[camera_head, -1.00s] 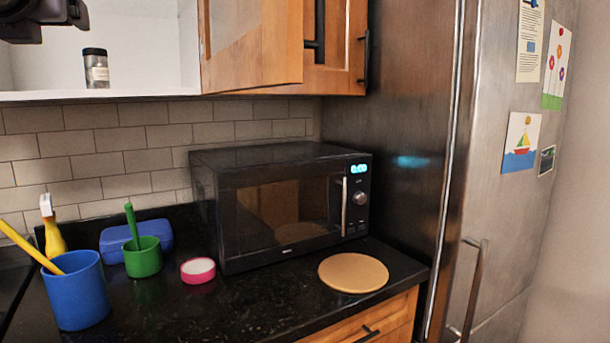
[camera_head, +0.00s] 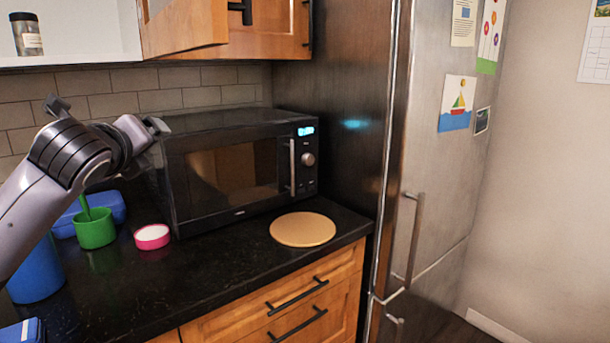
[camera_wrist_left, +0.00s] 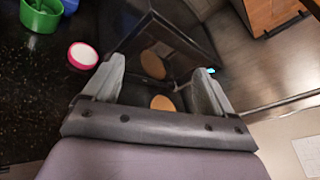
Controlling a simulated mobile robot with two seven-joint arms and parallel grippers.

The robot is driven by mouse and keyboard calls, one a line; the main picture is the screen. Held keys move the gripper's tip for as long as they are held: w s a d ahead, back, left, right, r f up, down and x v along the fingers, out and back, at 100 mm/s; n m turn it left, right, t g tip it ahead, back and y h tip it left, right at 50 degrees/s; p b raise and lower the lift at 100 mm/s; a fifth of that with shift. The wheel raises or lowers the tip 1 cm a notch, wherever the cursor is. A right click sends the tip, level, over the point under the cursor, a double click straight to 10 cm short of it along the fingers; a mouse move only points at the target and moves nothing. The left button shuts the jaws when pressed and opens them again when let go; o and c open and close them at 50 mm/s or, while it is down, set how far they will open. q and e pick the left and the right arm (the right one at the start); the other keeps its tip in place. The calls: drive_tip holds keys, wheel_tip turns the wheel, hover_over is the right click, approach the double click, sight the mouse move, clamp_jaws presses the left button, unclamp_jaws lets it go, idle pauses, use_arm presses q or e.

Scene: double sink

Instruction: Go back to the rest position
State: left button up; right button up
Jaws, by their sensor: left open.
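My left gripper (camera_head: 107,116) is in front of the microwave's left end and above the counter in the head view, with its arm coming in from the left. Its fingers are spread apart with nothing between them. In the left wrist view the open gripper (camera_wrist_left: 157,85) shows with the microwave and round board beyond it. My right gripper is in neither view.
The black microwave (camera_head: 235,165) stands closed on the dark counter (camera_head: 205,270). A round tan board (camera_head: 303,229), pink-rimmed dish (camera_head: 152,237), green cup (camera_head: 95,229) and blue cup (camera_head: 36,275) are there. A jar (camera_head: 26,34) stands in the open cabinet. The fridge (camera_head: 440,170) is at right.

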use_arm(q)
drive_tip(key=s+d+f+n+g+h, duration=0.1)
drive_tip(key=s+d+f+n+h, duration=0.2)
drive_tip(key=f, duration=0.8)
drive_tip(key=s+d+f+n+g+h, duration=0.1)
drive_tip(key=s+d+f+n, duration=0.2)
drive_tip(key=f, duration=0.9)
drive_tip(key=s+d+f+n+g+h, duration=0.1)
drive_tip(key=d+f+n, duration=0.35)
drive_tip(key=f, duration=0.65)
drive_tip(key=s+a+f+n+g, duration=0.1)
drive_tip(key=s+f+n, duration=0.6)
drive_tip(key=s, duration=0.5)
drive_tip(key=s+a+f+n, duration=0.1)
drive_tip(key=s+f+n, duration=0.6)
drive_tip(key=s+f, duration=0.4)
drive_tip(key=shift+s+f+g, duration=0.2)
drive_tip(key=shift+s+g, duration=0.2)
drive_tip(key=shift+s, duration=0.45)
